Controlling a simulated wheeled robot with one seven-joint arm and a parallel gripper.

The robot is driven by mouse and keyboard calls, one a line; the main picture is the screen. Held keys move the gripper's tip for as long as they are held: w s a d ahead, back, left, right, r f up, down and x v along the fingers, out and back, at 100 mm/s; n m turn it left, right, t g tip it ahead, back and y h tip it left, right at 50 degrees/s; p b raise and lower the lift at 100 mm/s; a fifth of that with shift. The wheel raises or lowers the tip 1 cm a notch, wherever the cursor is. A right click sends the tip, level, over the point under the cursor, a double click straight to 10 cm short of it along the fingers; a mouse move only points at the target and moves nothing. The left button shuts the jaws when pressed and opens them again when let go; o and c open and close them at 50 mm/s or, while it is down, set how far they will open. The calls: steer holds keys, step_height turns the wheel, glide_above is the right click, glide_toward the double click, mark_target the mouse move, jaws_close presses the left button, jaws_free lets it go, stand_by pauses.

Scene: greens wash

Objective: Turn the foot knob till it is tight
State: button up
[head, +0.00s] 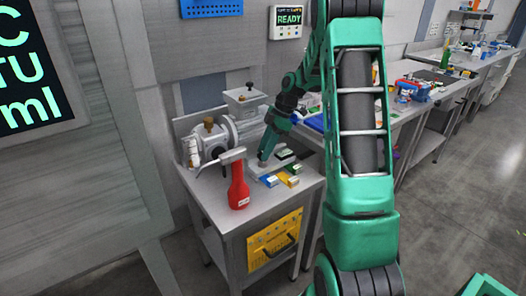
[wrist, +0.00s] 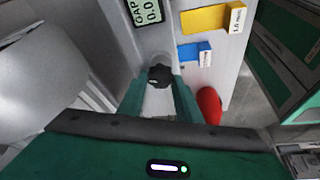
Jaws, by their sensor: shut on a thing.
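The foot knob (wrist: 160,73) is small, dark and lobed. It sits on a pale grey base in the wrist view. My gripper (wrist: 160,86) has its green fingers on either side of the knob and is shut on it. In the head view my gripper (head: 263,158) reaches down to the bench top, right of the grey motor-like machine (head: 218,135). The knob cannot be made out in the head view.
A red object (head: 239,188) stands near the bench's front edge, close to my gripper. Blue (wrist: 195,53) and yellow (wrist: 205,19) labelled blocks lie right of the knob. A wall panel (head: 289,19) reads READY. Open floor lies to the right.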

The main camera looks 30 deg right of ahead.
steer(key=shift+w+d+r+n, duration=0.1)
steer(key=shift+w+r+n, duration=0.05)
steer(key=shift+w+n, duration=0.15)
steer(key=o, duration=1)
steer(key=shift+o, duration=0.2)
steer(key=shift+s, duration=0.15)
steer(key=v, duration=1)
steer(key=shift+r, duration=0.25)
steer(key=shift+d, duration=0.1)
